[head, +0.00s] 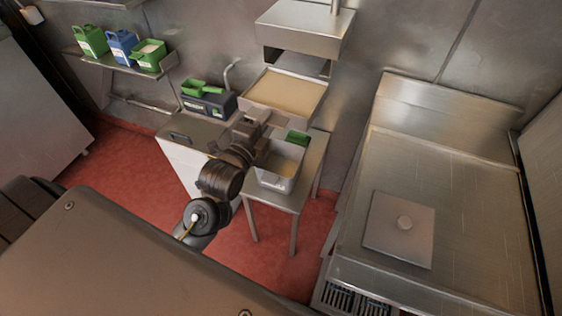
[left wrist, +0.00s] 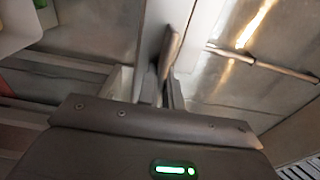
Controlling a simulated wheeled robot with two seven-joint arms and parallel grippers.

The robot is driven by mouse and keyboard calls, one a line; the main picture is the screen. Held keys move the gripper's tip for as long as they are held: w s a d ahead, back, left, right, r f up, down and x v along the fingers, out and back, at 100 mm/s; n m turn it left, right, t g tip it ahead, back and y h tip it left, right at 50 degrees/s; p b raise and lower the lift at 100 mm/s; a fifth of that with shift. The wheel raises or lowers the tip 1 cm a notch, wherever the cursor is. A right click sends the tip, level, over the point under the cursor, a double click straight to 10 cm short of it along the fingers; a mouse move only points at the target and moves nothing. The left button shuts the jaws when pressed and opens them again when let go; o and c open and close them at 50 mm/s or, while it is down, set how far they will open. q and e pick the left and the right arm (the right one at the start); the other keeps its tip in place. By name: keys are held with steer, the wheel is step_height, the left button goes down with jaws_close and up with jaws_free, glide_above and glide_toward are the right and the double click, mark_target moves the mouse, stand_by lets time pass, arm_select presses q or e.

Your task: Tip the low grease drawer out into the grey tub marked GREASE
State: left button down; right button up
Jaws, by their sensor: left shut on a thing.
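My left gripper (head: 262,122) is above the low steel stand, at the back rim of a small grey tub (head: 277,183). The tub has pale contents and a marking on its front too small to read. In the left wrist view the jaws (left wrist: 168,88) are shut on a thin grey-brown piece (left wrist: 172,45). I cannot tell which object it belongs to. A green scoop-like piece (head: 297,137) lies at the tub's back right. I cannot make out a grease drawer or the word GREASE. My right gripper is not in view.
A wide pan of beige contents (head: 285,92) sits behind, under a steel hood (head: 303,27). A dark box with a green scoop (head: 207,98) stands left. A wall shelf (head: 120,64) holds green and blue containers. A steel griddle (head: 440,190) with a square plate (head: 399,229) fills the right.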

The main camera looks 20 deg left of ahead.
arm_select(q)
steer(key=w+a+f+m+h+b, duration=0.2)
steer(key=a+f+b, duration=0.3)
steer(key=a+f, duration=0.4)
steer(key=w+a+f+m+h+b, duration=0.2)
steer(key=a+f+b, duration=0.4)
steer(key=a+f, duration=0.3)
steer(key=w+a+h, duration=0.1)
steer(key=a+h, duration=0.1)
steer(key=shift+w+a+f+g, duration=0.15)
steer(key=shift+a+f+g, duration=0.15)
steer(key=shift+f+g, duration=0.1)
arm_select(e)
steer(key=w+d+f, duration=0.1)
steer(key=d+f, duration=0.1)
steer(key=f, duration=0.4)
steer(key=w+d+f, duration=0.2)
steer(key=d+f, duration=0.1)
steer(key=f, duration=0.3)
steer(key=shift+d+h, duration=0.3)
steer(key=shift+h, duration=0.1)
